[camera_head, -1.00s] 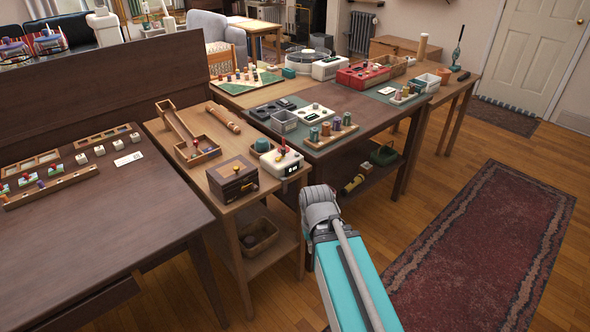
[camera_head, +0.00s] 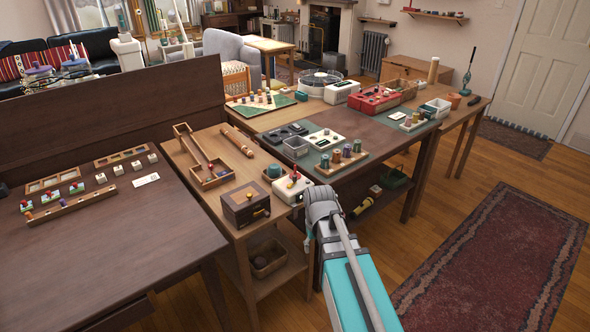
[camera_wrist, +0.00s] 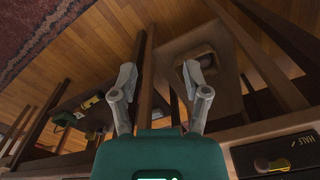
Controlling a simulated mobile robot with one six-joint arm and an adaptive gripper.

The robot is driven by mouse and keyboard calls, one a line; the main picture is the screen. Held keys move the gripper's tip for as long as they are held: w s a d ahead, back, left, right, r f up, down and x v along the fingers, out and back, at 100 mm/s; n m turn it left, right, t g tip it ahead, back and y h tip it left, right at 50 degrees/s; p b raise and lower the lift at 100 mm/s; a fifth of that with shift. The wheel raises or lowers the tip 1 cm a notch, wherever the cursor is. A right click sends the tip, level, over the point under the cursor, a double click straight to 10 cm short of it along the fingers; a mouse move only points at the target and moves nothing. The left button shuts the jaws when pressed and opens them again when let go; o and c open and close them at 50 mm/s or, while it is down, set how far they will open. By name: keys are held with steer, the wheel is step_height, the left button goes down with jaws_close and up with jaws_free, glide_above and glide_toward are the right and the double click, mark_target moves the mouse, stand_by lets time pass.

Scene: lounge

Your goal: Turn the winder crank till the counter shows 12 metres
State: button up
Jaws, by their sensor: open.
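No winder crank can be made out for certain. A white box (camera_head: 293,187) with a red knob on top stands at the right edge of the small wooden table, by my arm; its dark front panel is too small to read. Another white box (camera_head: 341,91) stands farther back beside a round, clear-rimmed drum (camera_head: 318,82); I cannot tell which is the winder. My gripper (camera_wrist: 157,76) is open and empty in the wrist view, its fingers spread above the floor and lower shelves. In the head view my arm hides it.
A dark wooden box (camera_head: 245,204) with a brass handle sits left of the near white box. A spool rack (camera_head: 341,163) is on the dark table behind. A basket (camera_head: 268,258) is on the shelf below. Open floor and a red rug (camera_head: 490,260) lie right.

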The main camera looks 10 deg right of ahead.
mark_target(295, 176)
steer(key=w+a+r+n+p, duration=0.2)
steer(key=w+r+p, duration=1.9)
steer(key=w, duration=0.3)
steer(key=shift+a+r, duration=0.35)
steer(key=shift+r, duration=0.3)
steer(key=shift+f, duration=0.2)
step_height(295, 176, down, 14)
steer(key=b, duration=1.4)
steer(key=shift+r, duration=0.25)
jaws_close()
